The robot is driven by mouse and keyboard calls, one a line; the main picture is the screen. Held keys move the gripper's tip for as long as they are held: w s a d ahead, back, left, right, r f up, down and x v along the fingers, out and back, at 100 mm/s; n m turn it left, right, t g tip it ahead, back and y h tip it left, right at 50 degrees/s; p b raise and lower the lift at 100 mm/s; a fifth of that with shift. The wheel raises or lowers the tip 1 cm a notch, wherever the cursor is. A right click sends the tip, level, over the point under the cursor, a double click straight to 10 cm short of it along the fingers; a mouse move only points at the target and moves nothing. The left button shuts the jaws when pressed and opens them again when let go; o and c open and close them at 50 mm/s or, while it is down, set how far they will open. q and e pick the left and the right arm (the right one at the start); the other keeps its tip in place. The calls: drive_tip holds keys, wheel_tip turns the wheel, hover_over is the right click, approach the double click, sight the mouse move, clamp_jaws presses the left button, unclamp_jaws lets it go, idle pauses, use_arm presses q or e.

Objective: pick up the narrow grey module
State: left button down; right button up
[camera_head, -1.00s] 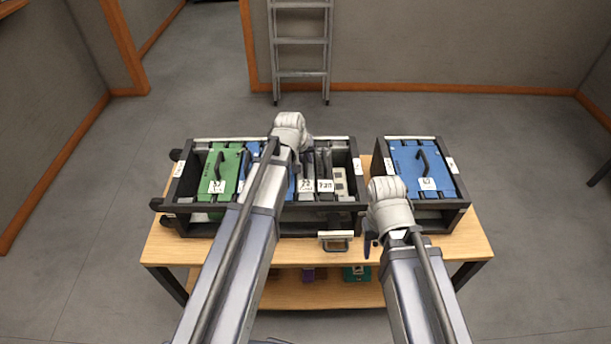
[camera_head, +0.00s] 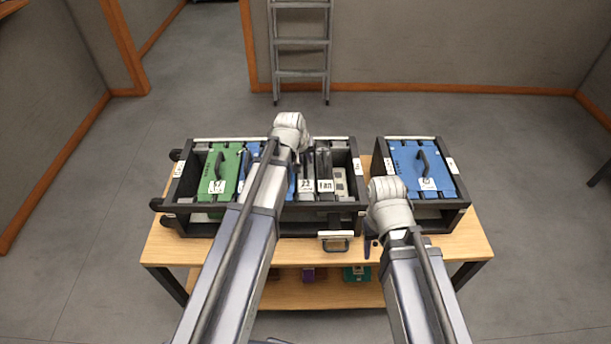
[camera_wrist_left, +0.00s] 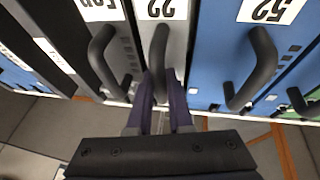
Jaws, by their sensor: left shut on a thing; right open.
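The narrow grey module (camera_wrist_left: 178,42), with a white label and a dark curved handle, stands in the rack; in the head view it shows just right of my left wrist (camera_head: 306,170). My left gripper (camera_wrist_left: 160,88) is shut on its handle, its two purple-grey fingers on either side of it. In the head view, my left arm hides these fingers. My right gripper (camera_head: 371,244) is open and empty in front of the smaller rack; its fingers are mostly hidden by its own wrist.
The long rack (camera_head: 290,234) also holds a green module (camera_head: 228,165). A smaller rack (camera_head: 428,221) with a blue module stands right. Both rest on a wooden table (camera_head: 300,254).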

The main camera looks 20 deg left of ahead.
use_arm(q)
drive_tip(key=shift+r, duration=0.1)
idle(0.3)
wheel_tip(320, 180, up, 10)
drive_tip(key=p, duration=1)
wheel_tip(320, 180, up, 4)
drive_tip(key=p, duration=0.4)
drive_tip(key=shift+r+p, duration=0.2)
drive_tip(key=shift+p, duration=0.1)
drive_tip(key=shift+d, duration=0.1)
